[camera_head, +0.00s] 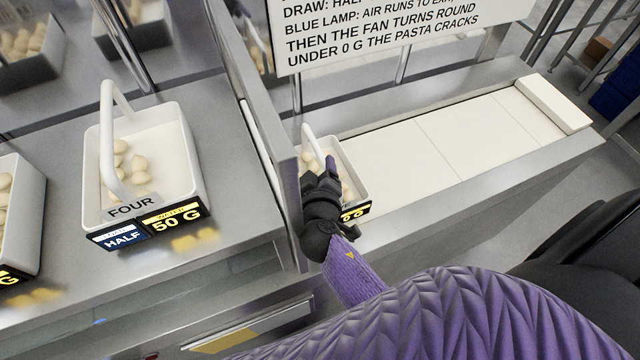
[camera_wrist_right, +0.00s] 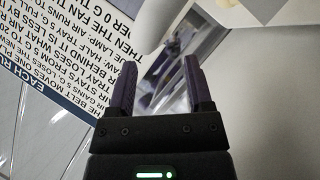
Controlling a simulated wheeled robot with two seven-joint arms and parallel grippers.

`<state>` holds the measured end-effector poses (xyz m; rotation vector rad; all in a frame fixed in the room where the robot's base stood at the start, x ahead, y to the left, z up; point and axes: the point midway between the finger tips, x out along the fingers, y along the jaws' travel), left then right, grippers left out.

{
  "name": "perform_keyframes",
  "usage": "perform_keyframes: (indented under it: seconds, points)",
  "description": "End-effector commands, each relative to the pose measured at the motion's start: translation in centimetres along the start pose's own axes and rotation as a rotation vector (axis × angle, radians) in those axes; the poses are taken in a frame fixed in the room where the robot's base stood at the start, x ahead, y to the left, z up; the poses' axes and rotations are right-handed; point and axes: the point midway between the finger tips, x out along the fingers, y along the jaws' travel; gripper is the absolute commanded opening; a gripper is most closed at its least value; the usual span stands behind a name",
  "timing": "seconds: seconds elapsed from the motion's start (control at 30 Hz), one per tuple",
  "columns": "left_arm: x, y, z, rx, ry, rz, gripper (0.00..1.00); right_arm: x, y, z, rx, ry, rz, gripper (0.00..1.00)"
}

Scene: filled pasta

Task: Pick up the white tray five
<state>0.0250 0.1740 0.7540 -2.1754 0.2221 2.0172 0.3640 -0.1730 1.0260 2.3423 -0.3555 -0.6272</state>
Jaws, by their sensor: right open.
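A white tray (camera_head: 355,168) with a tall handle (camera_head: 312,142) and pale filled pasta stands just right of the metal divider, at the left end of the belt. My right gripper (camera_head: 318,176) is over the tray's near left part, close to the handle. In the right wrist view its two fingers (camera_wrist_right: 160,82) are apart with nothing clearly between them. A blurred white rounded shape (camera_wrist_right: 150,18), possibly the handle, lies beyond the fingertips. My left gripper is out of view.
Tray four (camera_head: 190,150), marked HALF and 50 G, stands on the steel counter left of the divider (camera_head: 262,130). More trays stand further left and behind. The pale belt (camera_head: 440,150) right of the tray is clear. A sign (camera_head: 390,30) hangs above it.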

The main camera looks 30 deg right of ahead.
Motion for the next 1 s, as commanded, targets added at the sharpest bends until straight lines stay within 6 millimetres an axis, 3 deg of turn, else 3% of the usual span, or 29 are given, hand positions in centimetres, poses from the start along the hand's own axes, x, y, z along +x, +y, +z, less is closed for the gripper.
perform_keyframes:
  seconds: [0.3,0.53,0.83,0.87,1.0]
  points:
    - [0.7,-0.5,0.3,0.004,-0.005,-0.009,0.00,5.2,0.1,0.0,0.000,-0.001,0.000,0.65]
    - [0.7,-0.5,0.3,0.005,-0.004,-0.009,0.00,5.5,0.1,-0.1,0.001,-0.002,-0.001,0.65]
    - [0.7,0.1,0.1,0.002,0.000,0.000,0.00,5.4,0.1,-0.1,0.001,-0.002,-0.001,0.04]
    - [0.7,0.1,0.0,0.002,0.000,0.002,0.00,5.4,0.1,-0.1,0.001,-0.002,-0.001,0.00]
    - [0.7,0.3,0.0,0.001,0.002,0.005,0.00,5.4,0.1,-0.1,0.001,-0.002,-0.001,0.00]
